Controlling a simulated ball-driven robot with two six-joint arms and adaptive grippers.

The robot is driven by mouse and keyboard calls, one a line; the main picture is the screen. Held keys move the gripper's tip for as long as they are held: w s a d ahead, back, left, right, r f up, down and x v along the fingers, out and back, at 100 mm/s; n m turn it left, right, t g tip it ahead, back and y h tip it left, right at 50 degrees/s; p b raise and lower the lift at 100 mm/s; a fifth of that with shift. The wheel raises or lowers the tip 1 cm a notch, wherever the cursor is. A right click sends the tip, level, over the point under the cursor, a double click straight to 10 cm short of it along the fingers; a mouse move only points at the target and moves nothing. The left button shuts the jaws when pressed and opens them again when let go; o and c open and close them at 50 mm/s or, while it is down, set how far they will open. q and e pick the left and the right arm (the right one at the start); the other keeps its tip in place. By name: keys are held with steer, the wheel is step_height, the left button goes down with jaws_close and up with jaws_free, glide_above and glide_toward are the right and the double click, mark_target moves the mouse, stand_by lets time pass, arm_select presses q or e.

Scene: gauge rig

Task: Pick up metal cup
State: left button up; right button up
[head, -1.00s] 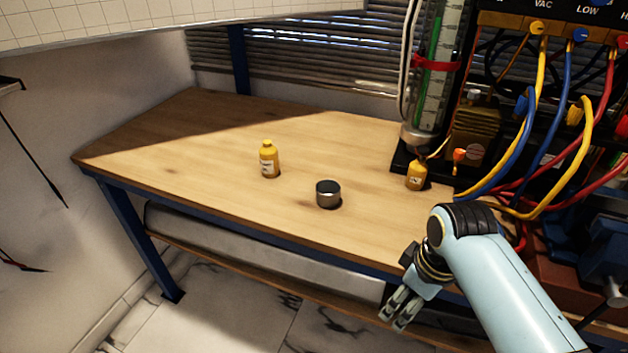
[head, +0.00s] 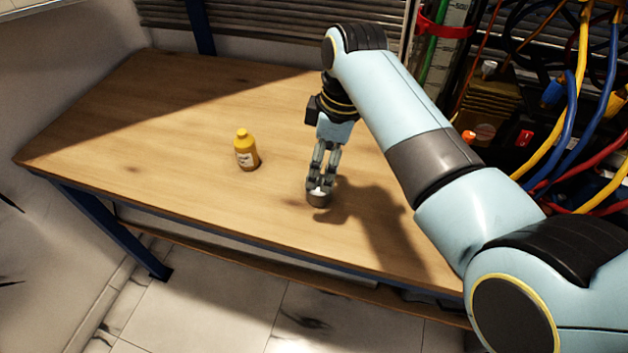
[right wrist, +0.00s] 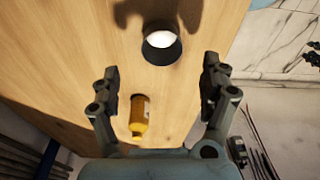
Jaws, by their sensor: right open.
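The metal cup (head: 318,200) is small and grey and stands upright on the wooden table, near its front edge. In the right wrist view the cup (right wrist: 161,48) shows at the top middle, with a bright inside and dark side. My right gripper (head: 321,184) points down at the cup, its fingertips overlapping the cup's top in the head view. In the right wrist view the right gripper (right wrist: 163,80) is open, its fingers wide apart with nothing between them and the cup ahead. My left gripper is not in view.
A yellow bottle (head: 246,150) stands on the table (head: 150,125) left of the cup; the bottle also shows in the right wrist view (right wrist: 139,117). The gauge rig with coloured hoses (head: 570,100) is at the right. The table's left part is clear.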

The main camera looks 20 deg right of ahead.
mark_target(319, 188)
steer(key=shift+a+f, duration=0.2)
steer(key=shift+f, duration=1)
steer(key=shift+w+f, duration=0.1)
steer(key=shift+f, duration=0.25)
steer(key=f, duration=0.4)
steer(key=shift+a+f, duration=0.25)
steer(key=shift+f+b, duration=0.25)
steer(key=shift+b, duration=0.05)
steer(key=shift+c, duration=1.8)
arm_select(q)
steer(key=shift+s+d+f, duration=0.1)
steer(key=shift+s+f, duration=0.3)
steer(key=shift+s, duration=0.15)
arm_select(e)
steer(key=c, duration=0.9)
